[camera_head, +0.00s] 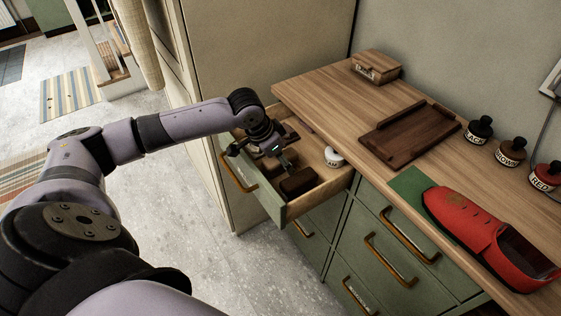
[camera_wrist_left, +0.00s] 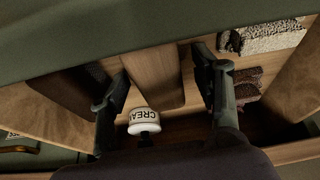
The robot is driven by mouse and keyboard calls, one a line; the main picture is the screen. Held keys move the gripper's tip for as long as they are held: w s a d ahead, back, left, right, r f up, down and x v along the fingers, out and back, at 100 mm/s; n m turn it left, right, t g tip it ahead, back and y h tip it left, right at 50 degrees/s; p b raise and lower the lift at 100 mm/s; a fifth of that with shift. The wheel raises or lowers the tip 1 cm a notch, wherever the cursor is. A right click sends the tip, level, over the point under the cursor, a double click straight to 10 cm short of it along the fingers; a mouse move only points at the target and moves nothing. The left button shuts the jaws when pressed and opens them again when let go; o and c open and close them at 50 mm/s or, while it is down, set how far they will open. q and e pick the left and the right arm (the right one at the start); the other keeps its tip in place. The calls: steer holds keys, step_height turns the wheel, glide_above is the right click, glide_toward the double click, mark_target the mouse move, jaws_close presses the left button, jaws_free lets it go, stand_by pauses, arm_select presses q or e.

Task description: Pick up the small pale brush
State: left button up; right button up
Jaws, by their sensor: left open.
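The open drawer (camera_head: 322,187) holds several things. In the left wrist view, a brush with pale bristles (camera_wrist_left: 265,38) lies at the upper right, outside the fingers. In the head view, a pale patch (camera_head: 271,150) shows beside the gripper; I cannot tell if it is that brush. My left gripper (camera_head: 262,157) is over the drawer, pointing down, open and empty. It also shows in the left wrist view (camera_wrist_left: 160,76), with a wooden bar (camera_wrist_left: 153,62) between and below its fingers. My right gripper is out of view.
A white cream jar (camera_wrist_left: 143,117), a brown-bristled brush (camera_wrist_left: 246,86) and a dark brown block (camera_head: 300,182) are also in the drawer. Its walls surround the gripper. The bench top holds a dark tray (camera_head: 410,133), a wooden box (camera_head: 376,66), bottles (camera_head: 479,130) and a red shoe (camera_head: 470,222).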

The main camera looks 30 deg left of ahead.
arm_select(q)
steer(key=shift+f+p, duration=0.15)
steer(key=shift+p, duration=0.2)
steer(key=shift+c, duration=0.5)
steer(key=c, duration=1.2)
steer(key=shift+o, duration=0.2)
steer(key=shift+b, duration=0.55)
step_height(320, 180, up, 20)
steer(key=p, duration=0.2)
steer(key=shift+r, duration=0.25)
